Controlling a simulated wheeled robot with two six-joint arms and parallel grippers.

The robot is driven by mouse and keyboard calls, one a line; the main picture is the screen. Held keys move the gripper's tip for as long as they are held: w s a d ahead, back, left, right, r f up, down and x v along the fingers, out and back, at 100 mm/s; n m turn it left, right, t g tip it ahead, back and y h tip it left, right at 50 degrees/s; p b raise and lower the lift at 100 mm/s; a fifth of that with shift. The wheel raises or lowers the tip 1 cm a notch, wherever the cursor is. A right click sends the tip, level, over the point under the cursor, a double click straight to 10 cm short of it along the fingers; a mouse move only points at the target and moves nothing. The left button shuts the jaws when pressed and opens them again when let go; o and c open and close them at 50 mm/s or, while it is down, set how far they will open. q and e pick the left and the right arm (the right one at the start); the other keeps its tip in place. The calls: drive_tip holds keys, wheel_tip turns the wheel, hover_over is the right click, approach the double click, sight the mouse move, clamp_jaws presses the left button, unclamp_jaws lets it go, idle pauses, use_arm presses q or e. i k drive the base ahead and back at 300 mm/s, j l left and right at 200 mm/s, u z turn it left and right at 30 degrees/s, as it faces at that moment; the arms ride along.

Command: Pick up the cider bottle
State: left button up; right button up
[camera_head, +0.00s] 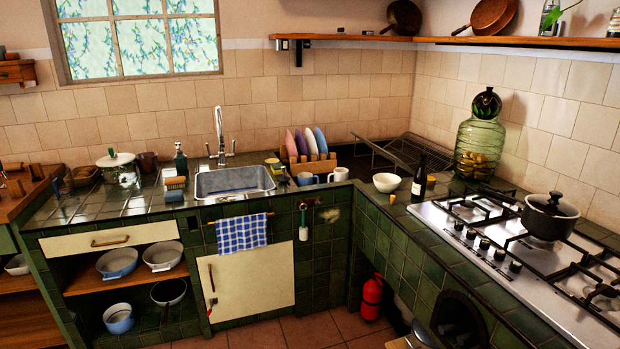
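A dark, slim-necked bottle (419,176) with a pale label stands upright on the green tiled counter near the inner corner; it looks like the cider bottle, but the label is too small to read. It stands just right of a white bowl and left of the stove. Neither of my grippers shows in this view.
Close by are a white bowl (386,182), a white mug (339,174), a large glass jar (479,145) and the stove (520,240) with a black pot (549,215). A wire rack (398,152) lies behind. A red extinguisher (371,297) stands below on the floor.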

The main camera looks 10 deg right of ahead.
sight(420, 176)
drive_tip(key=i+z, duration=0.15)
drive_tip(key=i, duration=0.4)
drive_tip(key=i+j+z, duration=0.15)
drive_tip(key=i, duration=0.45)
drive_tip(key=i+j+z, duration=0.2)
drive_tip(key=i, duration=0.35)
